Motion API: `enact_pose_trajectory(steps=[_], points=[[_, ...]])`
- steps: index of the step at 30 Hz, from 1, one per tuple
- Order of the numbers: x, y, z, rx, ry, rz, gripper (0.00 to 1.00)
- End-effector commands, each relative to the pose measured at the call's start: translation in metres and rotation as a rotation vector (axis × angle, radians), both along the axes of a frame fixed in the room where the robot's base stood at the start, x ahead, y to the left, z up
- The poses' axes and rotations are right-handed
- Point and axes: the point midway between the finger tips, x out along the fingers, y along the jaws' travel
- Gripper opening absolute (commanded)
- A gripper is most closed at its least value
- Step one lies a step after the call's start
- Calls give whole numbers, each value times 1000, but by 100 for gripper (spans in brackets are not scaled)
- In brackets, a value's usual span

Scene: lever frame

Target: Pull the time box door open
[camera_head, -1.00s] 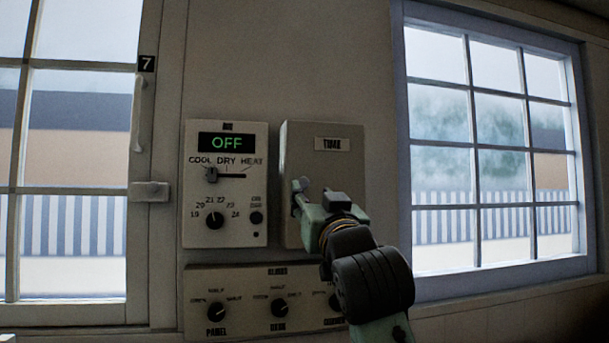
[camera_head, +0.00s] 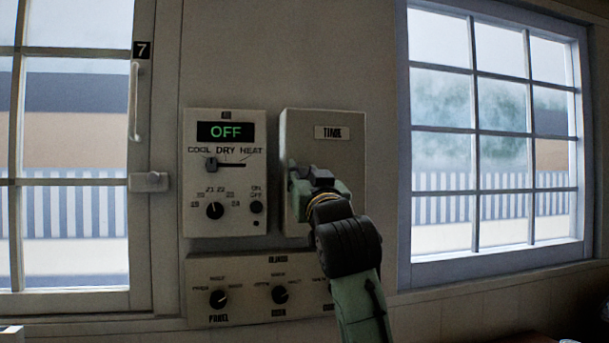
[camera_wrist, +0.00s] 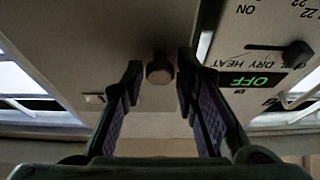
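The time box (camera_head: 347,160) is a grey wall box labelled TIME. Its door is shut, and it also shows in the wrist view (camera_wrist: 105,45), which is turned upside down. A small round dark knob (camera_wrist: 160,70) on it stands between my fingertips in the wrist view. My gripper (camera_head: 300,172) is in front of the box's left part in the head view and hides the knob. In the wrist view my gripper (camera_wrist: 160,72) is open, one finger on each side of the knob, with small gaps visible.
The air control panel (camera_head: 225,222), display reading OFF, is close to the left of the box. A panel with several dials (camera_head: 250,300) is below. Windows flank the wall on the left (camera_head: 75,140) and right (camera_head: 500,140).

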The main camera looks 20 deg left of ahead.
Motion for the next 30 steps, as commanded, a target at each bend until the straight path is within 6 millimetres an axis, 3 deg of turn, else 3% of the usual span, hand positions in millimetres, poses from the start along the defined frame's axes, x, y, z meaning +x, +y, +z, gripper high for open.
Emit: enact_pose_trajectory(steps=[11, 30], points=[[0, 0, 0, 0, 0, 0, 0], [-3, -5, 0, 0, -1, -4, 0]])
